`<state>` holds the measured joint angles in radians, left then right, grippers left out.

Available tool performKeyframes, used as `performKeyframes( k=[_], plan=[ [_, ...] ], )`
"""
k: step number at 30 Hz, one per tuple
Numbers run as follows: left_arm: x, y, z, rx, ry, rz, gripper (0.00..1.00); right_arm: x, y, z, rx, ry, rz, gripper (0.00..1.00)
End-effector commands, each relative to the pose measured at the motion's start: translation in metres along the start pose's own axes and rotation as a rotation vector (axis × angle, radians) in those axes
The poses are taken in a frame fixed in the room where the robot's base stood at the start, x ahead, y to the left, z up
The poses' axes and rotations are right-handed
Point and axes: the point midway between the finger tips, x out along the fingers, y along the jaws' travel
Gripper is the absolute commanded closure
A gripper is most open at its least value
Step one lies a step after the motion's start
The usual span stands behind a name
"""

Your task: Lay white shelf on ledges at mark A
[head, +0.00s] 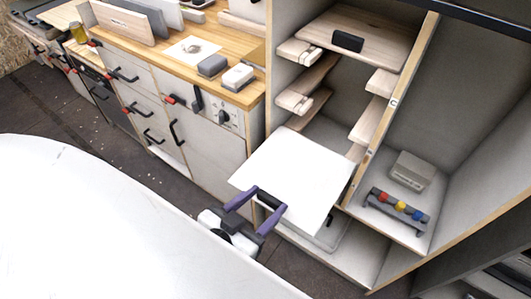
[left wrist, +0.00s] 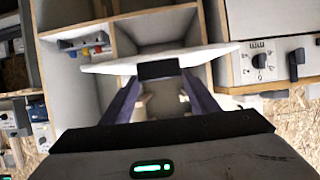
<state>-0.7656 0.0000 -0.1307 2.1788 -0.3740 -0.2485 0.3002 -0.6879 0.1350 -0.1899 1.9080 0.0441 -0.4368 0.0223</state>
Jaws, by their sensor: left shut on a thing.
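The white shelf (head: 292,178) is a flat board held out in front of the tall cabinet, its far part at the cabinet opening. My left gripper (head: 269,199) is shut on the black handle (head: 267,200) at the shelf's near edge. In the left wrist view the white shelf (left wrist: 205,56) is seen almost edge-on, with its handle (left wrist: 158,69) between the purple fingers. Wooden ledges show on the left wall (head: 296,97) and right wall (head: 368,119) of the cabinet. The shelf hides part of the lower bay. I cannot read a mark A. My right gripper is not seen.
A wooden shelf (head: 375,38) with a black handle lies higher in the same bay. A divider (head: 400,95) separates it from a right bay holding a grey box (head: 412,170) and a rack with coloured knobs (head: 396,208). A kitchen counter (head: 230,66) stands left.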

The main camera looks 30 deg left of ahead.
Motion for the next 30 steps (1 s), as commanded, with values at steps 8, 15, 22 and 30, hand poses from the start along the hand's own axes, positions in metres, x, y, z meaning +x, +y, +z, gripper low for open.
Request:
performKeyframes(
  k=[8, 15, 22, 30],
  plan=[
    [0.02, 0.001, -0.012, 0.0, 0.009, 0.002, 0.79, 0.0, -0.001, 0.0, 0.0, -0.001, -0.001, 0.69],
    [0.038, 0.0, -0.019, -0.001, 0.009, 0.002, 0.79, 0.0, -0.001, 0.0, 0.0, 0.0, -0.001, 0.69],
    [0.055, 0.0, -0.026, 0.0, 0.009, 0.001, 0.79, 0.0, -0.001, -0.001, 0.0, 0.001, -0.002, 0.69],
    [0.074, 0.0, -0.034, 0.0, 0.008, 0.001, 0.79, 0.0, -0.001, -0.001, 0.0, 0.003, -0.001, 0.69]
  ],
)
